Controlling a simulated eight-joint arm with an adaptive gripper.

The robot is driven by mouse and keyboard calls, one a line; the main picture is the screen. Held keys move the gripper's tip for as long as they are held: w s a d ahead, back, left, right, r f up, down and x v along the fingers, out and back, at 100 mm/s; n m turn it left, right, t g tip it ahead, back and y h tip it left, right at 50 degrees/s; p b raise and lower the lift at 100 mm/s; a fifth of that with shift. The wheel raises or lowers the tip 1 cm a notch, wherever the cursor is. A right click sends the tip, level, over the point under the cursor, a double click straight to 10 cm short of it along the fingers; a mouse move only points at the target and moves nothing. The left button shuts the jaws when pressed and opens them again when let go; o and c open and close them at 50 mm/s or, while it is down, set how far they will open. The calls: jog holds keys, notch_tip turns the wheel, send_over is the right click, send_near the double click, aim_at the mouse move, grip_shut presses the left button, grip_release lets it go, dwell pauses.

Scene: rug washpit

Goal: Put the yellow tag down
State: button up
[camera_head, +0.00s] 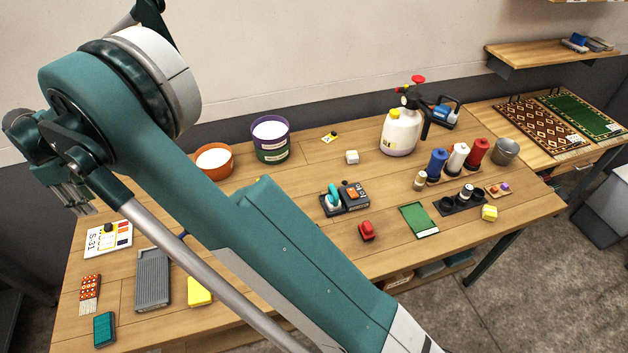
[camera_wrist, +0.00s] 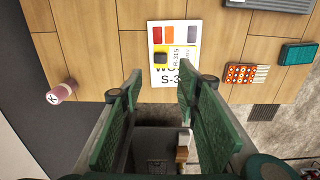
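A yellow tag (camera_wrist: 184,57) with a black block on it and dark lettering lies flat on a white card (camera_wrist: 171,83) marked S-31 in the wrist view. The card (camera_head: 112,243) also shows at the table's left end in the head view, where the tag is too small to make out well. My gripper (camera_wrist: 160,88) is open, its two green finger pads apart with nothing between them. In the head view my gripper (camera_head: 78,204) hangs over the left end of the table, above and left of the card, clear of it. A similar yellow tag (camera_head: 329,138) with a black knob lies at the back of the table.
A brush (camera_head: 90,290), a teal block (camera_head: 104,328), a grey ribbed tray (camera_head: 153,279) and a yellow block (camera_head: 199,291) lie near the card. An orange bowl (camera_head: 214,172) and a purple-rimmed bucket (camera_head: 271,152) stand behind. My arm hides part of the table's middle.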

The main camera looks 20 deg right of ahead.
jog(key=w+d+r+m+t, duration=0.1)
jog(key=d+r+m, duration=0.1)
jog(key=d+r, duration=0.65)
jog(key=w+d+r+m, duration=0.1)
jog(key=d+r+m, duration=0.1)
jog(key=d+r, duration=0.65)
jog(key=s+d+r+m+t+y, duration=0.1)
jog(key=s+d+r+m, duration=0.2)
jog(key=d, duration=0.9)
jog(key=s+d+r+m+t, duration=0.1)
jog(key=s+d+r, duration=0.3)
jog(key=d, duration=0.8)
jog(key=s+d+r+m+t, duration=0.1)
jog(key=s+d+m, duration=0.2)
jog(key=s+d, duration=0.5)
jog(key=s+d+r+m+t, duration=0.1)
jog(key=s+d+m, duration=0.1)
jog(key=s+d, duration=0.6)
jog(key=s+d+f+m+t+h, duration=0.1)
jog(key=s+d+f+m, duration=0.4)
jog(key=s+d, duration=0.8)
notch_tip(320, 180, down, 3)
jog(key=shift+d+r+t, duration=0.15)
jog(key=shift+d+t, duration=0.3)
jog(key=shift+t, duration=0.15)
jog(key=shift+o, duration=0.4)
